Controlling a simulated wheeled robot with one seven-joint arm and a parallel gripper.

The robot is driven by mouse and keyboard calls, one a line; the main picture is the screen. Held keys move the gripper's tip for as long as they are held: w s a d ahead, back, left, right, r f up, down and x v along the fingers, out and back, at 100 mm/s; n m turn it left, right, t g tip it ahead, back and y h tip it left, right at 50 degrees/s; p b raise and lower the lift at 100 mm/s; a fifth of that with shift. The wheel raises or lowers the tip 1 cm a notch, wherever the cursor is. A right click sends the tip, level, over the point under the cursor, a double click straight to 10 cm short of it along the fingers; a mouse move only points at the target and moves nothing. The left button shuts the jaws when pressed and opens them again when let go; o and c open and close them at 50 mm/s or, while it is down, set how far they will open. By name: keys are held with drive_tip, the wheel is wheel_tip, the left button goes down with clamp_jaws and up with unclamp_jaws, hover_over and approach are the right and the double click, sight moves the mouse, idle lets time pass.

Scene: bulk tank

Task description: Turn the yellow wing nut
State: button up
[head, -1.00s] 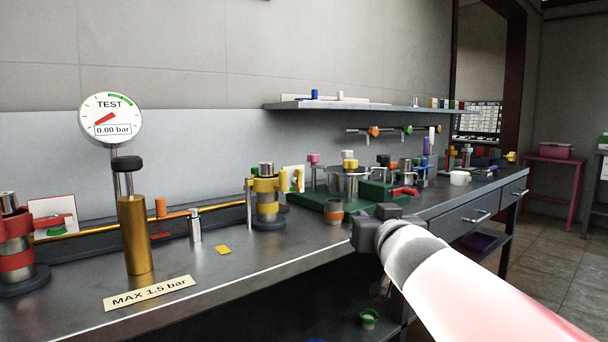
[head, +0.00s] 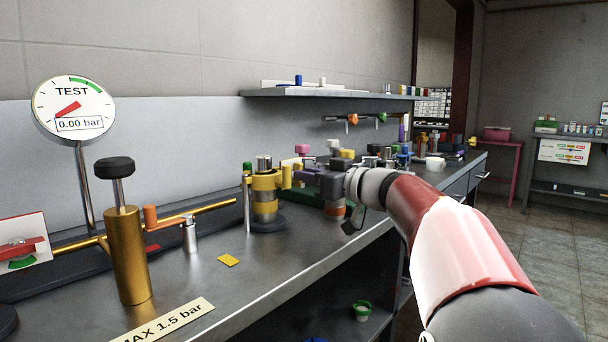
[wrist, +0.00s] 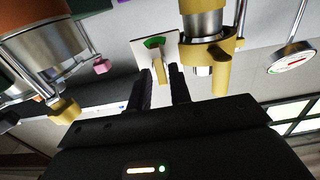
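The yellow wing nut (head: 286,176) sits on the right side of a yellow clamp (head: 264,183) around a metal cylinder on a dark round base. In the wrist view a yellow wing (wrist: 222,72) stands out from the clamp, right of my fingers. My gripper (head: 304,178) is just right of the wing nut in the head view. In the wrist view my gripper (wrist: 161,88) is open, with two dark fingers apart. A white card (wrist: 142,55) with a green arc and a yellow bar shows beyond the fingertips. I cannot tell whether a finger touches the wing nut.
A gold pump cylinder (head: 128,255), a test gauge (head: 74,107) reading 0.00 bar and a small metal post (head: 190,236) stand to the left. A shelf (head: 330,94) runs along the wall. The front bench surface is mostly clear.

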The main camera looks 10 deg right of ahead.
drive_tip(key=shift+x, duration=0.9)
clamp_jaws()
drive_tip(key=shift+s+n, duration=0.1)
drive_tip(key=shift+n, duration=0.3)
drive_tip(key=n, duration=1.1)
drive_tip(key=n+b, duration=0.1)
drive_tip(key=n, duration=0.4)
drive_tip(key=shift+s+a+f+n, duration=0.1)
drive_tip(key=shift+a+f+n, duration=0.1)
drive_tip(key=shift+f+n, duration=0.2)
drive_tip(key=shift+r, duration=0.1)
